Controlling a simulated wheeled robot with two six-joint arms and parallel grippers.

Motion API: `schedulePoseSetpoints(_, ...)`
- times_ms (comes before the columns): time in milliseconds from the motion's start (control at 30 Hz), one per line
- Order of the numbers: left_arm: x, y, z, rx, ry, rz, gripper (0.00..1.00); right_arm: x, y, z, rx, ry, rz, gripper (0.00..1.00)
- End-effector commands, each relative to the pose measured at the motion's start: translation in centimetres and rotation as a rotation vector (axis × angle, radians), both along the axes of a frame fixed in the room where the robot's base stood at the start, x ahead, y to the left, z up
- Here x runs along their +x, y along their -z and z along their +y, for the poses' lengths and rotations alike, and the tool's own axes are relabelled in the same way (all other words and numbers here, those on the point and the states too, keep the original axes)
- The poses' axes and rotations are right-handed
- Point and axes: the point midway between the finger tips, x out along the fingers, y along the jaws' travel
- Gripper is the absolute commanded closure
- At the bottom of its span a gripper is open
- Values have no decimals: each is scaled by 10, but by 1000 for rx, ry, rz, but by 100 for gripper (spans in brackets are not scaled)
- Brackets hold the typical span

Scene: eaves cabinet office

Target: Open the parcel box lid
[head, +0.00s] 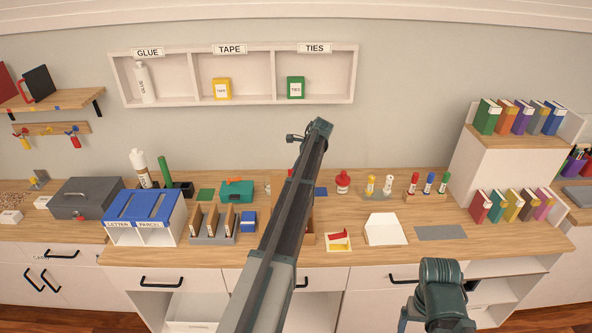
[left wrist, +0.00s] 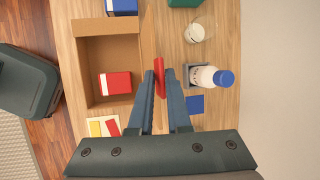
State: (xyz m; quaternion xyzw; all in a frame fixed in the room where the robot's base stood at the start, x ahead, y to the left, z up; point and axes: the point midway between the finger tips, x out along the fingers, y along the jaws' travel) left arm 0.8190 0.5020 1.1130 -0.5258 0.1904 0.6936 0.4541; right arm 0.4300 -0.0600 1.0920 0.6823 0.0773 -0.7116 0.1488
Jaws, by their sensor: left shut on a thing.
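The white letter-and-parcel box (head: 148,217) stands at the left of the worktop. Its blue parcel lid (head: 160,205), above the PARCEL label, looks shut. My left gripper (left wrist: 161,78) is well to the right of it, shut on a narrow red object (left wrist: 160,77), seen edge-on between the fingertips. In the head view my left arm hides the gripper. The gripper is above the worktop at the wall side of an open brown tray (left wrist: 83,72). My right arm shows at the lower right; its fingers do not show.
The tray holds a red box (left wrist: 114,82). A blue-capped bottle (left wrist: 205,76) stands close to the gripper on the wall side.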

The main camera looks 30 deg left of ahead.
Motion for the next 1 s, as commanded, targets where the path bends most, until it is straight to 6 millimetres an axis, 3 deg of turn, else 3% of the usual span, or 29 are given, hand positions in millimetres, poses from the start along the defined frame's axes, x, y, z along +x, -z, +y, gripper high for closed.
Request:
schedulePoseSetpoints(533, 1, 0, 1, 2, -2, -6, 100, 0, 0, 0, 0, 0, 0, 11)
schedulePoseSetpoints(567, 1, 0, 1, 2, -2, -6, 81, 0, 0, 0, 0, 0, 0, 11)
schedulePoseSetpoints(667, 1, 0, 1, 1, -1, -5, 63, 0, 0, 0, 0, 0, 0, 11)
schedulePoseSetpoints(1000, 1, -1, 0, 1, -1, -2, 61, 0, -1, 0, 0, 0, 0, 11)
